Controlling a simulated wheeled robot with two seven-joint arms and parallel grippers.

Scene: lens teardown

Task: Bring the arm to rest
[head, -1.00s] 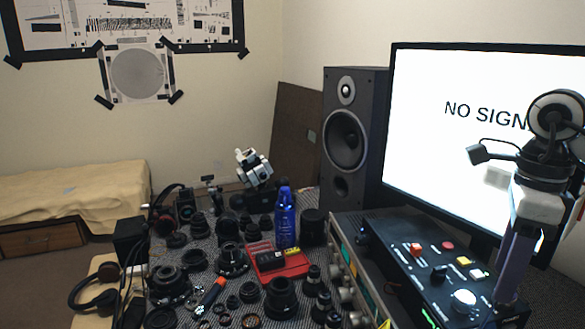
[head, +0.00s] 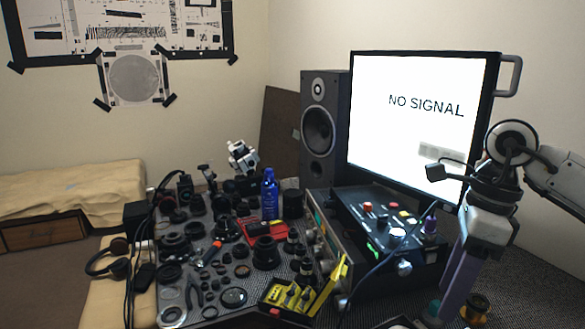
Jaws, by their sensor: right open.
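My right arm comes in from the right edge in the head view, with a black and white wrist and a small camera on a bracket. My right gripper (head: 446,292) points down at the lower right, in front of the black control box (head: 365,225). One long purple-grey finger shows clearly; the other is hard to make out. The gripper is open, and I see nothing held in it. My left gripper is not in view.
A monitor (head: 420,125) reading "NO SIGNAL" and a speaker (head: 320,140) stand behind. Lenses, a blue bottle (head: 269,195), a red tray (head: 252,238) and a yellow-black case (head: 290,297) crowd the bench. A brass-coloured part (head: 477,306) lies near the gripper.

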